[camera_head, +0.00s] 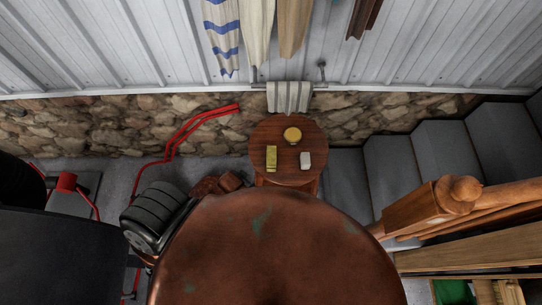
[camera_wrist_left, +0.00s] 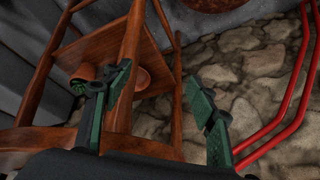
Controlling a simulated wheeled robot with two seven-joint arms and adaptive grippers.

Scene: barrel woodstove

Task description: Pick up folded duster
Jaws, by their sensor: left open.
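A flat yellow-green folded cloth (camera_head: 271,158), which looks like the folded duster, lies on the left part of a small round wooden table (camera_head: 262,135) in the head view. A round yellow item (camera_head: 292,134) and a small white block (camera_head: 305,160) lie on the same tabletop, apart from it. My left gripper (camera_wrist_left: 158,72) shows only in its wrist view, its two green-padded fingers spread with nothing held between them. Wooden legs and a lower shelf (camera_wrist_left: 97,48) stand beyond the fingers. I cannot make out the duster in the wrist view. My right gripper is not in view.
A large round copper-brown surface (camera_head: 275,250) fills the near middle. Red pipes (camera_head: 172,145) and dark tyre-like rings (camera_head: 153,212) are left of the table. Grey steps (camera_head: 392,165) and a wooden railing (camera_head: 430,205) are right. A striped towel (camera_head: 290,97) hangs behind it.

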